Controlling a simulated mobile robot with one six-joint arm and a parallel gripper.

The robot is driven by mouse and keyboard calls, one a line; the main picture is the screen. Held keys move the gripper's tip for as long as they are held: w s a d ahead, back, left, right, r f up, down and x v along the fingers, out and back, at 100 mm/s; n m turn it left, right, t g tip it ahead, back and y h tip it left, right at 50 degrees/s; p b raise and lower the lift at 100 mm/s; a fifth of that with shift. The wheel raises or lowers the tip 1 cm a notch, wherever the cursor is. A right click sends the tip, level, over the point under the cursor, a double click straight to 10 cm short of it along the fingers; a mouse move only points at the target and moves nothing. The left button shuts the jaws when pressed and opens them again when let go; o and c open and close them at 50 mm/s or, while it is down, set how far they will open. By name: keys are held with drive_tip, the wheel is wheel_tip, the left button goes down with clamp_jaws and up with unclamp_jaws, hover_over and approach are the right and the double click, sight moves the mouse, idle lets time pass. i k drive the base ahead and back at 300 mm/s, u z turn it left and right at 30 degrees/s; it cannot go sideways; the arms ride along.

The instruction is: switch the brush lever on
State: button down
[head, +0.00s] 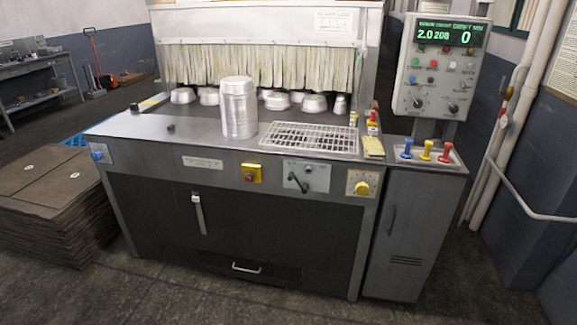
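A machine with a steel top (180,133) stands ahead in the head view. On its front panel a black lever (298,182) sits on a pale plate (318,178), its arm slanting. Blue (407,149), yellow (425,150) and red (445,152) levers stand upright on the side cabinet at the right. The labels are too small to read, so I cannot tell which is the brush lever. My gripper is not in view.
A tall metal canister (238,108), a wire rack (310,138) and several metal pans (276,101) are on the top, before a strip curtain (258,68). A control box (440,65) stands at right. Stacked brown sheets (50,205) lie left. The floor in front is clear.

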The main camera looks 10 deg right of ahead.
sight(304, 188)
drive_tip(key=u, duration=0.1)
drive_tip(key=i, duration=0.55)
drive_tip(key=u, duration=0.75)
drive_tip(key=i, duration=0.4)
drive_tip(key=u, duration=0.25)
